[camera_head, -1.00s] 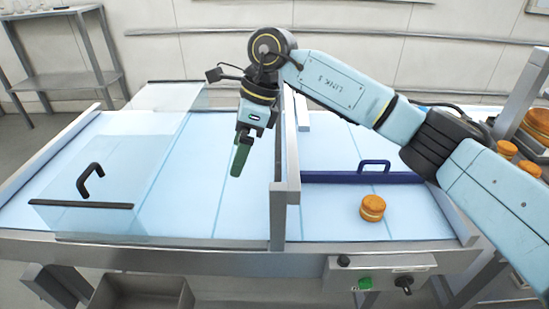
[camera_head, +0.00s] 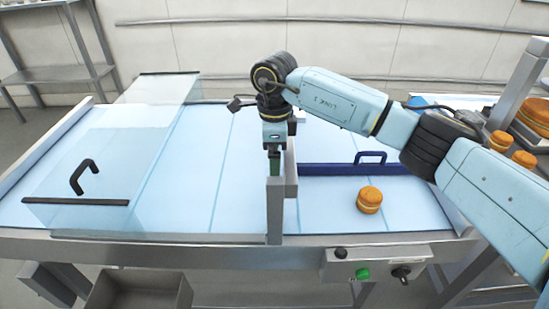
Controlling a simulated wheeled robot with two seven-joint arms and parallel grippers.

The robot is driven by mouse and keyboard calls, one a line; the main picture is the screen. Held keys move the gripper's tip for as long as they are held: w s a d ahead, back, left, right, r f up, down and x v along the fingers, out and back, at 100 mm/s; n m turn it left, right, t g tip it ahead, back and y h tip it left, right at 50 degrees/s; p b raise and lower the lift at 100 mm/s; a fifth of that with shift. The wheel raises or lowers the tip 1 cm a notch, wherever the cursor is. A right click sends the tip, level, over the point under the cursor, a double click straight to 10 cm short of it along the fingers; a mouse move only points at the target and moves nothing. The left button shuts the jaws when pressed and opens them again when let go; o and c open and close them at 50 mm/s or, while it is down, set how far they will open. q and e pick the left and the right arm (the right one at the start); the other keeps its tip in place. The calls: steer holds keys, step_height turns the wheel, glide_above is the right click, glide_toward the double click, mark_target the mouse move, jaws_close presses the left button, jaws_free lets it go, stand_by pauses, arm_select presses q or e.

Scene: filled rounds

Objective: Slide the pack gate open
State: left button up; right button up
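A grey metal divider with an upright post (camera_head: 275,215) stands between the wide left belt section and the narrow right one. On the right section lies a dark blue bar (camera_head: 330,169) with a blue loop handle (camera_head: 371,157). A clear cover with a black handle (camera_head: 84,177) sits over the left section. No label shows which of these is the pack gate. My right gripper (camera_head: 274,162) points down at the top of the post, its green fingers seen edge-on and partly hidden; contact and opening cannot be told. My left gripper is out of view.
A filled orange round (camera_head: 369,200) lies on the right section in front of the blue bar. More rounds (camera_head: 512,150) stand at the far right. A control box (camera_head: 375,264) with a green button is on the front rail. The middle of the left belt (camera_head: 195,190) is bare.

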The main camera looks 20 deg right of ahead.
steer(key=shift+f, duration=0.8)
steer(key=shift+c, duration=0.4)
steer(key=c, duration=1)
step_height(320, 180, up, 8)
steer(key=p, duration=0.2)
steer(key=shift+f+p, duration=0.25)
steer(key=shift+p, duration=0.15)
steer(key=shift+c, duration=0.2)
steer(key=o, duration=1.1)
